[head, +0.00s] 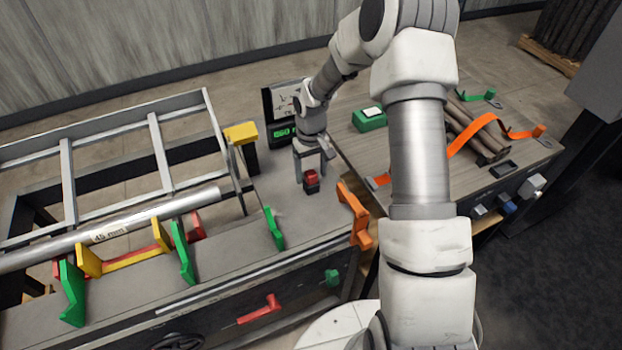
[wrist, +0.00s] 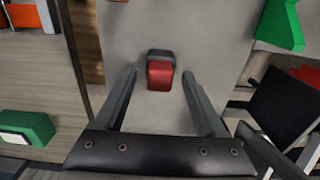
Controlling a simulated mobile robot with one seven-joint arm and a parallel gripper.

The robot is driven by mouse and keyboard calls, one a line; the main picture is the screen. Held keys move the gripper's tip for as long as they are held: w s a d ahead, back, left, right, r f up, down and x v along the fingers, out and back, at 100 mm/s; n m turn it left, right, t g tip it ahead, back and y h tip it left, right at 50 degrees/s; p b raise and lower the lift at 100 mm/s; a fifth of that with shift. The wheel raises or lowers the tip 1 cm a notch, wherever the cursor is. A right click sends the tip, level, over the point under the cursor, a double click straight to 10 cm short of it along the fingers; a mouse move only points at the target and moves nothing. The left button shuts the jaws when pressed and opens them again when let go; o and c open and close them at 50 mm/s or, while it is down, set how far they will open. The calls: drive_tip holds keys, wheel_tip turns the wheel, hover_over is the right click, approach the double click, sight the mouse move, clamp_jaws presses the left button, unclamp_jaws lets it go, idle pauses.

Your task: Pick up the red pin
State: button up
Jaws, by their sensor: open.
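The red pin (head: 311,178) stands on the grey bench top, with a red top and a dark base. In the wrist view the red pin (wrist: 160,73) lies ahead of the fingertips, roughly centred between the two fingers. My gripper (head: 311,176) is open and empty just above and behind the pin in the head view. In the wrist view my gripper (wrist: 160,75) shows both fingers spread apart, one on each side of the pin's line. I cannot tell exactly how high the fingertips are above the bench.
An orange bracket (head: 354,214) stands right of the pin, and a green bracket (head: 273,229) stands to its left. A dark display (head: 280,108) and yellow block (head: 240,133) are behind. A long metal tube (head: 110,232) lies at left. Bare bench surrounds the pin.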

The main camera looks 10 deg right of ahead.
sight(312, 175)
drive_tip(key=shift+f, duration=0.4)
drive_tip(key=shift+c, duration=0.3)
clamp_jaws()
drive_tip(key=shift+r, duration=0.1)
drive_tip(key=shift+r, duration=0.55)
drive_tip(key=r, duration=0.3)
drive_tip(key=shift+s+d+r, duration=0.1)
drive_tip(key=shift+s+r, duration=0.15)
drive_tip(key=shift+s, duration=0.15)
drive_tip(key=s+d+r, duration=0.2)
drive_tip(key=s+r, duration=0.4)
drive_tip(key=s, duration=0.4)
drive_tip(key=shift+s+r, duration=0.15)
drive_tip(key=shift+s, duration=0.2)
